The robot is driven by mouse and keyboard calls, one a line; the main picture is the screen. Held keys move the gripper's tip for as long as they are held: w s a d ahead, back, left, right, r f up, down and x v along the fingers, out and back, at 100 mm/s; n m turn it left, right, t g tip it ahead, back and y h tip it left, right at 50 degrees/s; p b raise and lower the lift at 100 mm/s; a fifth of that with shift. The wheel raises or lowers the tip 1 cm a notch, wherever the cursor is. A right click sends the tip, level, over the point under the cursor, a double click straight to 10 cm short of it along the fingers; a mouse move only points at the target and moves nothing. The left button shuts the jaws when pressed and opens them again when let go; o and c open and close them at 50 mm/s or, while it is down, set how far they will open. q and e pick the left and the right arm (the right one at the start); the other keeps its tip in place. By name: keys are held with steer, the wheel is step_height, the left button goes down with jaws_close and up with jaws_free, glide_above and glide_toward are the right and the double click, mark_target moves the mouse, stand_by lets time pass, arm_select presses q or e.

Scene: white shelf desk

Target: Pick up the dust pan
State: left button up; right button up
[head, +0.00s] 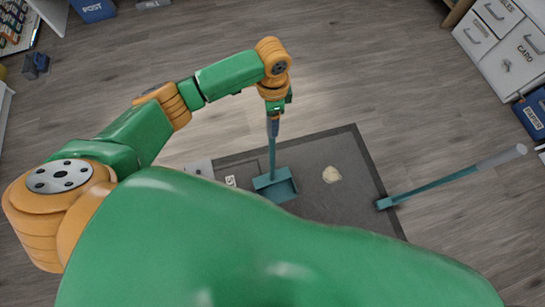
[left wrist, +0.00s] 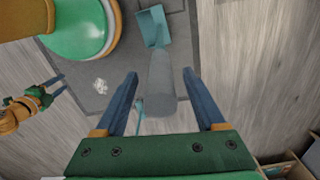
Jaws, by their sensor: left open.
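The teal dust pan (head: 277,187) rests on the dark grey mat. Its long handle rises towards my left gripper (head: 274,111). In the left wrist view, the open left gripper (left wrist: 160,86) has the grey handle end of the dust pan (left wrist: 160,75) between its two spread fingers, with gaps on both sides. The pan's scoop shows at the top of that view. My right gripper (left wrist: 57,87) shows small at the left of the left wrist view, its fingers apart and empty; it is not visible in the head view.
A teal broom (head: 435,185) with a grey handle end leans at the mat's right edge. A pale crumpled piece (head: 331,174) lies on the mat (head: 345,145). White drawers (head: 505,45) stand at top right. The wooden floor behind the mat is clear.

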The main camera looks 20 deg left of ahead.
arm_select(q)
steer(key=shift+f, duration=0.25)
jaws_close()
steer(key=shift+r, duration=0.1)
stand_by(1.2)
